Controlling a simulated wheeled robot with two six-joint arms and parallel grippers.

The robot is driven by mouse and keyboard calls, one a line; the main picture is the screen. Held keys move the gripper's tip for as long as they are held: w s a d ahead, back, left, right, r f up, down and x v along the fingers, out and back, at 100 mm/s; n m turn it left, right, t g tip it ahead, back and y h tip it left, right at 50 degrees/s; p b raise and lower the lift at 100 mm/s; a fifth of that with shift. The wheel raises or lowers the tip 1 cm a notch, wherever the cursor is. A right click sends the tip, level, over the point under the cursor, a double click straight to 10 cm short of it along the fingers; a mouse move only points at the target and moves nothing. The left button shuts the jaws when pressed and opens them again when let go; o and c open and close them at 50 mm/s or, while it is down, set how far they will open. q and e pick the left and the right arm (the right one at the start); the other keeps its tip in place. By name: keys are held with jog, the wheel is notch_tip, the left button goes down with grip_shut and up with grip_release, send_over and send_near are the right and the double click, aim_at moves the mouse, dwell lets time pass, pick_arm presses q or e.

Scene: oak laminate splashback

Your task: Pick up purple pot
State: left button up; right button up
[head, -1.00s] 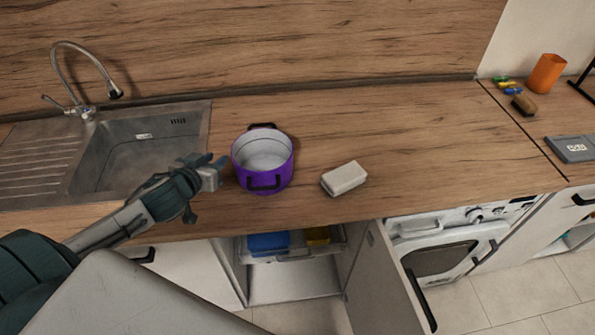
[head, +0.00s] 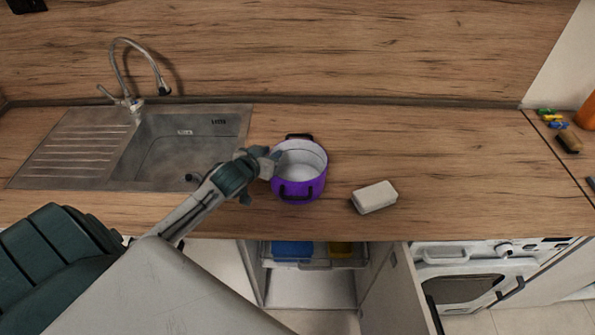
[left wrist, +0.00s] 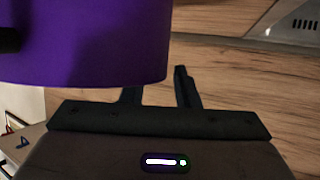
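The purple pot (head: 299,190) stands upright on the wooden counter, right of the sink, with black handles at its back and front. It looks empty and white inside. My left gripper (head: 271,160) is at the pot's left rim. In the left wrist view the pot's purple wall (left wrist: 85,45) fills the upper left. There the fingers of my left gripper (left wrist: 158,90) are apart; the pot hides the end of one, and the other shows beside the pot against the counter. I cannot tell whether a finger touches the pot. My right gripper is not in view.
A white block (head: 375,197) lies right of the pot. The steel sink (head: 75,150) with its faucet (head: 125,75) is to the left. Below the counter a cabinet door (head: 395,290) stands open.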

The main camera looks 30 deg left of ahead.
pick_arm(q)
jog(key=shift+w+f, duration=0.2)
jog(key=shift+w, duration=0.35)
jog(key=shift+s, duration=0.1)
grip_shut()
jog(key=shift+f, duration=0.1)
dwell(0.8)
